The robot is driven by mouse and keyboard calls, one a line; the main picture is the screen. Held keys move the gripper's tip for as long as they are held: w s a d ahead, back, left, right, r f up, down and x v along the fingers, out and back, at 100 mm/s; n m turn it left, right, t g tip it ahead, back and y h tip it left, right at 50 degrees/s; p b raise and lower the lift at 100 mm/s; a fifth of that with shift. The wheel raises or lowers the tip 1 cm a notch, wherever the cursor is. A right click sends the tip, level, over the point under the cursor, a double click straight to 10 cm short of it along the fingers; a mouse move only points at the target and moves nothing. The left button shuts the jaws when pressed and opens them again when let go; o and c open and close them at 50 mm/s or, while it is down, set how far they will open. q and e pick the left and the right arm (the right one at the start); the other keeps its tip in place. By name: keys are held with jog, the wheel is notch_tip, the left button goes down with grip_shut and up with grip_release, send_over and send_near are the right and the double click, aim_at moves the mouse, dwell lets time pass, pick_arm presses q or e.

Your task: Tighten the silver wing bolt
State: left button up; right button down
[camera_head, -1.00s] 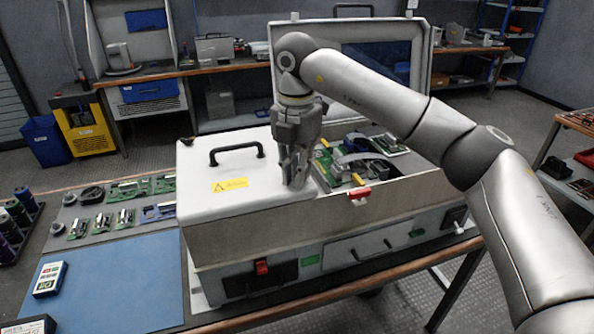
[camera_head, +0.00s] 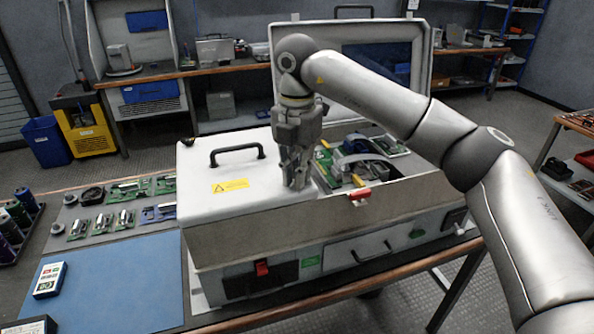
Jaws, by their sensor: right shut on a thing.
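My right gripper (camera_head: 297,180) points straight down at the right edge of the white cover of the equipment box (camera_head: 215,200). Its fingers are closed together on something small at the cover's surface. The silver wing bolt cannot be made out; the fingers hide that spot. The white cover has a black handle (camera_head: 237,149) and a yellow warning label (camera_head: 231,186). To the right of the gripper, the box is open and shows green circuit boards (camera_head: 326,165) and a grey curved part. My left gripper is not in view.
A blue mat (camera_head: 110,285) with a handheld meter (camera_head: 49,279) lies left of the box. Several circuit boards (camera_head: 125,218) lie behind the mat. A red clip (camera_head: 360,194) sits on the box's front rim. The raised lid (camera_head: 420,60) stands behind.

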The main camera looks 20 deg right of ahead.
jog(key=c, duration=1.7)
grip_release()
jog(key=shift+r, duration=0.1)
jog(key=shift+o, duration=0.2)
notch_tip(320, 180, up, 12)
jog(key=shift+o, duration=0.3)
